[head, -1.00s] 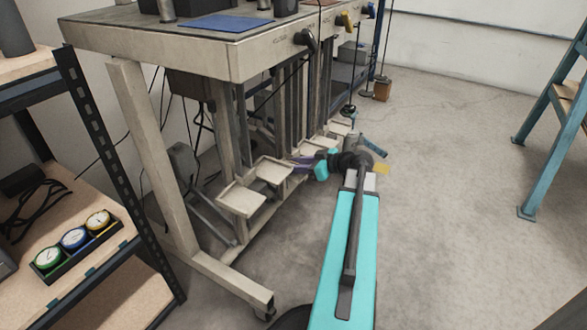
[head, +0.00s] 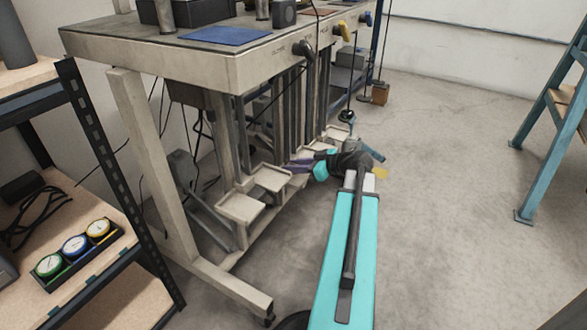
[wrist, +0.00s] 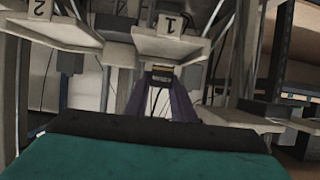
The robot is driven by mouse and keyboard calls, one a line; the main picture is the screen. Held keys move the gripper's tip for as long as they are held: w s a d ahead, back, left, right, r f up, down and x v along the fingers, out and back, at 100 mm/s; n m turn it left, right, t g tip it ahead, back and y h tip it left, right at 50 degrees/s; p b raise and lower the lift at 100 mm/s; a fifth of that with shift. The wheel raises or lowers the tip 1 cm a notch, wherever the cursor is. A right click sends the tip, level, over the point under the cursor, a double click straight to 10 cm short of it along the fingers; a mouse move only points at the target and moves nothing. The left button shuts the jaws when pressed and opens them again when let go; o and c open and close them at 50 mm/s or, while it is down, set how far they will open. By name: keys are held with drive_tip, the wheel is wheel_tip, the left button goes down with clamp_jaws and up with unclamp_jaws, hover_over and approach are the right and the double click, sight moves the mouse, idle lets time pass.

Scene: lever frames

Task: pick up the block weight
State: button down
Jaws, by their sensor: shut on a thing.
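A small dark block weight (wrist: 161,76) with pale markings sits between the purple fingertips of my gripper (wrist: 160,92) in the wrist view. The gripper is shut on it, just below the tray marked 1 (wrist: 168,42). In the head view, my gripper (head: 297,166) reaches left beside the low trays under the bench. The block cannot be made out there.
Pale trays (head: 240,208) stick out from the lever frame beneath the bench (head: 160,62), close to my gripper. A shelf with several gauges (head: 75,246) stands at left. A blue-legged stand (head: 530,195) is at right. The floor between is open.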

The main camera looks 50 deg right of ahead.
drive_tip(key=shift+r+p, duration=0.3)
drive_tip(key=shift+r, duration=0.55)
drive_tip(key=s+d+p, duration=0.3)
drive_tip(key=s+p, duration=0.1)
drive_tip(key=s, duration=1.1)
drive_tip(key=shift+s+r, duration=0.35)
drive_tip(key=shift+r, duration=0.1)
drive_tip(key=shift+s, duration=0.1)
